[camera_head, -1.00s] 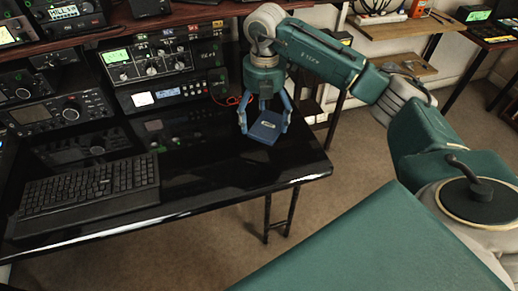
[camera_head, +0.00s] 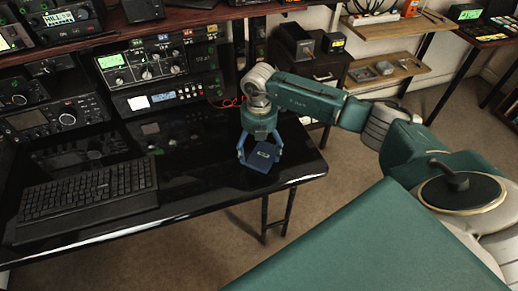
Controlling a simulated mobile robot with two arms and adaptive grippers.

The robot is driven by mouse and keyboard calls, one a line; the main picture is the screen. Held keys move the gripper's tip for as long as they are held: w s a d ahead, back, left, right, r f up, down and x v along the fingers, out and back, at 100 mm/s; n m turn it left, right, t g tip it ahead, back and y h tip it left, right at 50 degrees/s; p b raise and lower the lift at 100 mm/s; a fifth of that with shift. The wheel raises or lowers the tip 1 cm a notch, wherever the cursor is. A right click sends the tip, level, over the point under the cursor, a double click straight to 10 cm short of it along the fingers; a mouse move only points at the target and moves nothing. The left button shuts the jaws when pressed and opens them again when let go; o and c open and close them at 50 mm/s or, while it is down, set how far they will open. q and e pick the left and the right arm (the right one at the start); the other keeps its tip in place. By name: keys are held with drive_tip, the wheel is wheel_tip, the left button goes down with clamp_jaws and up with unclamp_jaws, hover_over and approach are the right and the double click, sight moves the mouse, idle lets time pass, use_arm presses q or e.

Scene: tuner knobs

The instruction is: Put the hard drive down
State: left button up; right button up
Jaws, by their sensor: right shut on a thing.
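The hard drive (camera_head: 260,159) is a small dark blue box with a pale label. My right gripper (camera_head: 261,150) points down over the right part of the glossy black desk (camera_head: 196,185) and is shut on the hard drive, with blue fingers on either side of it. The hard drive is at or just above the desk top near its right end; I cannot tell whether it touches. My left gripper is not in view.
A black keyboard (camera_head: 89,195) lies on the left of the desk. Radio units (camera_head: 158,60) stand along the back, under a wooden shelf (camera_head: 180,22). Bare desk lies between the keyboard and the hard drive. The desk's right edge is close to the gripper.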

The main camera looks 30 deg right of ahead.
sight(259, 154)
drive_tip(key=shift+f, duration=0.1)
drive_tip(key=o, duration=1.2)
drive_tip(key=shift+r, duration=0.3)
wheel_tip(259, 154, up, 12)
drive_tip(key=b, duration=0.2)
drive_tip(key=shift+s+f, duration=0.1)
drive_tip(key=shift+f, duration=0.05)
